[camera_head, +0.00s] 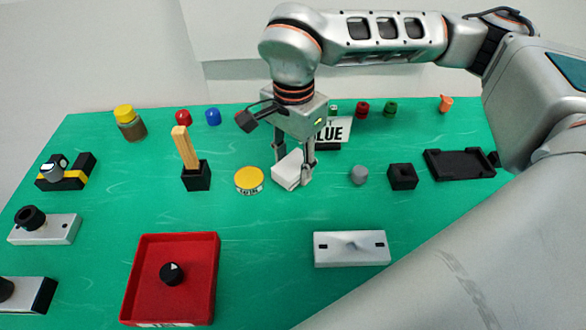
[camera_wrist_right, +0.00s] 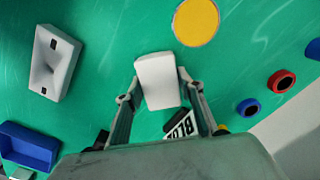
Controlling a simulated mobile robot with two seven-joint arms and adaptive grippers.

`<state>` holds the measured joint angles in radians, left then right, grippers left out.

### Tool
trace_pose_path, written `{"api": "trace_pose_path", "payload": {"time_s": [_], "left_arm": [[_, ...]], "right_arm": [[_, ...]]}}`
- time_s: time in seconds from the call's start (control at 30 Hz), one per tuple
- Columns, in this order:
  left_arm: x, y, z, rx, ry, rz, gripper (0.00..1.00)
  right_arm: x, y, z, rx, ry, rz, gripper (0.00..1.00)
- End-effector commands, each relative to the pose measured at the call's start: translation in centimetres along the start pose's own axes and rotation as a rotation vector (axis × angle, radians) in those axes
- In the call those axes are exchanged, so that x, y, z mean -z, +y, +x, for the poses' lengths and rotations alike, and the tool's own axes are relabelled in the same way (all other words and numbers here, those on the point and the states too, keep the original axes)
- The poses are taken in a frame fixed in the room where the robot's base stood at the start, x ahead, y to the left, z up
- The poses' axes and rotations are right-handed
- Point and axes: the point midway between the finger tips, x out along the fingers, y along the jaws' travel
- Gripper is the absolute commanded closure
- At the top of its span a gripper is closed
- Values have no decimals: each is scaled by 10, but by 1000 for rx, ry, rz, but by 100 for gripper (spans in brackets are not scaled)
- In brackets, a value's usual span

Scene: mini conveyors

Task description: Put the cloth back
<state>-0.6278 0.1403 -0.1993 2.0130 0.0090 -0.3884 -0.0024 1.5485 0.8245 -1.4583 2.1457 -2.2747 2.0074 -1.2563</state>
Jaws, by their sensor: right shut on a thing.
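The white cloth (camera_head: 287,170) is a small pale folded pad, held between the fingers of my right gripper (camera_head: 294,180). It is low over the green table top, just right of a yellow round tin; I cannot tell whether it touches the table. In the right wrist view the cloth (camera_wrist_right: 159,80) sits between the two fingertips of the right gripper (camera_wrist_right: 160,93). My left gripper is in neither view.
A yellow tin (camera_head: 249,179), a black holder with a wooden stick (camera_head: 196,176) and a black tray (camera_head: 460,163) stand nearby. A grey block with two slots (camera_head: 352,249) and a red tray (camera_head: 209,285) lie nearer. A blue tray (camera_wrist_right: 28,144) shows in the wrist view.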

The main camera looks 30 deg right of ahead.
Motion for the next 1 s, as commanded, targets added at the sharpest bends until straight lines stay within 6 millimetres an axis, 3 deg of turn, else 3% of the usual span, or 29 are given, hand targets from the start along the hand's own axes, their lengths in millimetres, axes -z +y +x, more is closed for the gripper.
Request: {"api": "trace_pose_path", "payload": {"time_s": [0.13,0.53,0.57,0.6,1.0], "left_arm": [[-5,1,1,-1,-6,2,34],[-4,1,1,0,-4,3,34],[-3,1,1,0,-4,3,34],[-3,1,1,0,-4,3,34],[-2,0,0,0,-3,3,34]], "right_arm": [[0,1,21,-4,-1,0,83],[0,0,24,-1,0,0,83],[0,0,24,-1,0,0,55],[0,0,24,-1,0,0,46],[0,0,20,0,0,0,46]]}}
